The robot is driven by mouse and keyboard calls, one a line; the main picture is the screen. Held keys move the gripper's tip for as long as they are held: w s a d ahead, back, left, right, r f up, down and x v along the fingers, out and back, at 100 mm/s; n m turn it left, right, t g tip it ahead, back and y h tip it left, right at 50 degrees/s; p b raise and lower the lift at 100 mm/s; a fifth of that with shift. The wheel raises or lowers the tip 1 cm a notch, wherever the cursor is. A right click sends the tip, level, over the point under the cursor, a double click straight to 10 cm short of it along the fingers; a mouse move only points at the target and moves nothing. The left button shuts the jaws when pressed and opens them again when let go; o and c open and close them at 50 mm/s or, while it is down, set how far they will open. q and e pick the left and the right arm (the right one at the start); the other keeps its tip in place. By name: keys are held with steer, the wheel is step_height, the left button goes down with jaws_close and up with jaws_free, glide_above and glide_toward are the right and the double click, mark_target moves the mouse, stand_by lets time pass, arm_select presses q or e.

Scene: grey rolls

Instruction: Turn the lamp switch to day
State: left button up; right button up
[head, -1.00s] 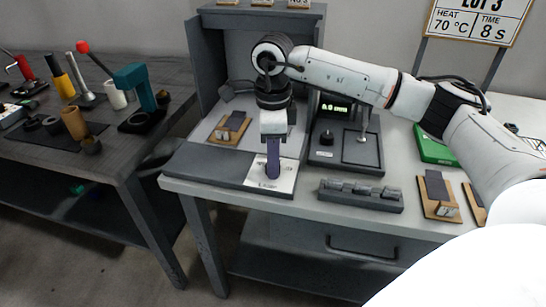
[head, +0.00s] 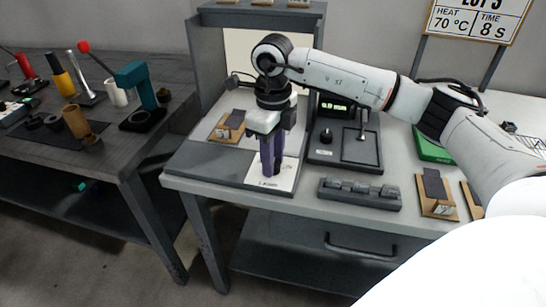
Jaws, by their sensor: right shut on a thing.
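My right gripper (head: 272,163) points down at the white labelled plate (head: 289,172) on the front of the grey booth base. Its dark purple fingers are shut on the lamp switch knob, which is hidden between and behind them. The print on the plate is too small to read. The back panel (head: 240,68) of the booth behind my arm is lit a pale cream. My left gripper is not in view.
A tan block with a dark top (head: 228,126) sits inside the booth, left of my gripper. A dark device with a green display (head: 335,107) stands close on the right. A grey rack (head: 360,193) lies at the front edge. The left bench (head: 95,150) holds tools.

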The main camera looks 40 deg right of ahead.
stand_by(0.3)
steer(key=o, duration=1.1)
step_height(320, 180, up, 10)
steer(key=shift+r, duration=0.2)
